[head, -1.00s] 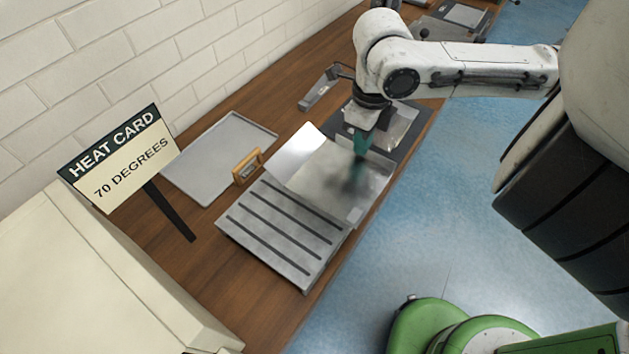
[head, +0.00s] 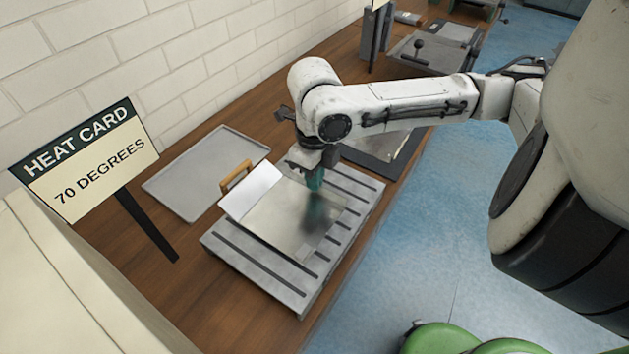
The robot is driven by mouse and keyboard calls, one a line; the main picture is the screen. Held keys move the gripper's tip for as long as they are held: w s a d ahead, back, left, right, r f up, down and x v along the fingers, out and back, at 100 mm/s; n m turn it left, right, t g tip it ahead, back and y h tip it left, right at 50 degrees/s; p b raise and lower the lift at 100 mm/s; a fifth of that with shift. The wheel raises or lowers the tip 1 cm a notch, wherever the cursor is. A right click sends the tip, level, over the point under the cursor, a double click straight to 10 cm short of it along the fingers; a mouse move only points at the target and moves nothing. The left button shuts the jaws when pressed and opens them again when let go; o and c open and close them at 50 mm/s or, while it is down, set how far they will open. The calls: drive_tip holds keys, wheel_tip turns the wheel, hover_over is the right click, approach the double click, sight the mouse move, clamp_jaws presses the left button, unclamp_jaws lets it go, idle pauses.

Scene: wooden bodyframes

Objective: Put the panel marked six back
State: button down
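A bare metal panel (head: 290,220) with a bright, bent-up flange on its left lies over a slotted grey table (head: 235,255). My gripper (head: 316,190) has teal fingertips and is at the panel's far right edge, seemingly shut on it. The arm and a dark reflection partly hide the contact. I see no six on the panel. I cannot tell whether the panel rests on the slots or hangs slightly above them.
A heat card sign reading 70 degrees (head: 85,165) stands at left. A flat grey tray (head: 190,180) lies by the wall, with an orange handle (head: 236,176) beside the panel. A dark-framed plate (head: 385,160) lies beyond the slotted table.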

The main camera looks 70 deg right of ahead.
drive_tip(key=shift+f, duration=0.7)
drive_tip(key=shift+f, duration=0.2)
drive_tip(key=c, duration=1.4)
unclamp_jaws()
drive_tip(key=shift+o, duration=0.2)
drive_tip(key=shift+r, duration=0.15)
wheel_tip(320, 180, up, 12)
drive_tip(key=p, duration=0.1)
drive_tip(key=shift+d+r, duration=0.1)
drive_tip(key=shift+r, duration=0.05)
